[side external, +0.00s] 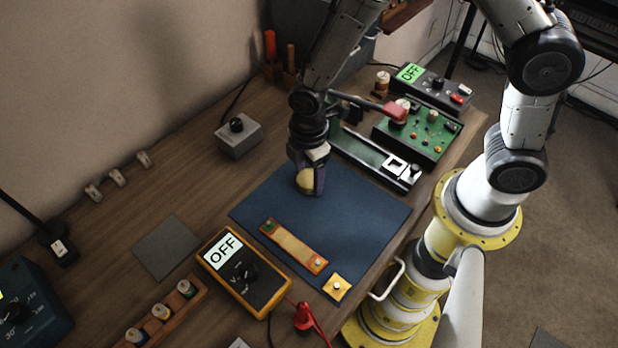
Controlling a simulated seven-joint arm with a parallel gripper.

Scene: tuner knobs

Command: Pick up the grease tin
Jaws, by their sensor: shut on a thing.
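The grease tin (305,180) is a small round, pale yellow tin over the far part of the blue mat (352,225). My gripper (307,184) points down around it and is shut on it, with a finger showing at its right side. I cannot tell whether the tin touches the mat or is slightly above it.
A long orange strip (292,245) and a small yellow plate (337,287) lie on the mat. A yellow multimeter (243,272) stands at the mat's near left. A grey knob box (238,137) stands to the left. A green circuit board (418,134) is at the right.

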